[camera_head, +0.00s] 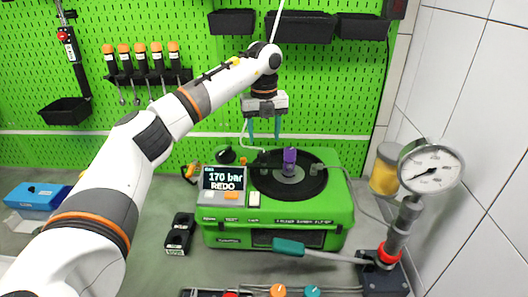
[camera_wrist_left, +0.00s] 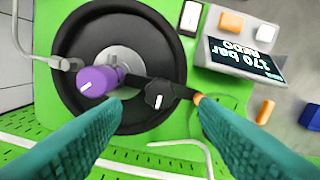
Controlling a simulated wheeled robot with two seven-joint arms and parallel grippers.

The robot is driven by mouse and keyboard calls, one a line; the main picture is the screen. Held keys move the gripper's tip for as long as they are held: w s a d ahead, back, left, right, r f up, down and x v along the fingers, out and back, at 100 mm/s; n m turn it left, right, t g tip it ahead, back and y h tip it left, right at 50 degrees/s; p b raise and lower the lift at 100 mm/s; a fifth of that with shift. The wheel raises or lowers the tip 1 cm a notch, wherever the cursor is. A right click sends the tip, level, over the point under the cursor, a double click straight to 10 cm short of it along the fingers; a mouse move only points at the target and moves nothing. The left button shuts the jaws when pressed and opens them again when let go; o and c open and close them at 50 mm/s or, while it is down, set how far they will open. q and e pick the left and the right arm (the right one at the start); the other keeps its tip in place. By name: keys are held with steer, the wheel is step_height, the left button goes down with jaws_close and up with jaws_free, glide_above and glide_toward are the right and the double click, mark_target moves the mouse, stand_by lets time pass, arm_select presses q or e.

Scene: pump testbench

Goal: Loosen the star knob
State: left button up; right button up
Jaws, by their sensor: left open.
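The black star knob (camera_wrist_left: 158,94) with a white mark shows in the left wrist view, at the edge of a dark round disc (camera_wrist_left: 70,40), between a purple part (camera_wrist_left: 97,81) and the display. In the head view I cannot clearly pick it out against the dark disc. My left gripper (camera_head: 264,136) hangs above the back of the green testbench (camera_head: 210,232), pointing down. Its teal fingers (camera_wrist_left: 160,125) are open and apart on either side in the wrist view, with nothing between them. The knob lies beyond the gap, not touched. My right gripper is not in view.
The display (camera_head: 223,178) reads "170 bar REDO". A pressure gauge (camera_head: 431,168) and a teal-handled lever (camera_head: 288,247) stand at the right and front. A black device (camera_head: 180,235) and blue box (camera_head: 35,196) lie left.

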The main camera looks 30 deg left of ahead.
mark_target(264, 154)
arm_select(q)
step_height(264, 154, up, 6)
steer(key=shift+f+b, duration=0.1)
steer(key=shift+b, duration=0.45)
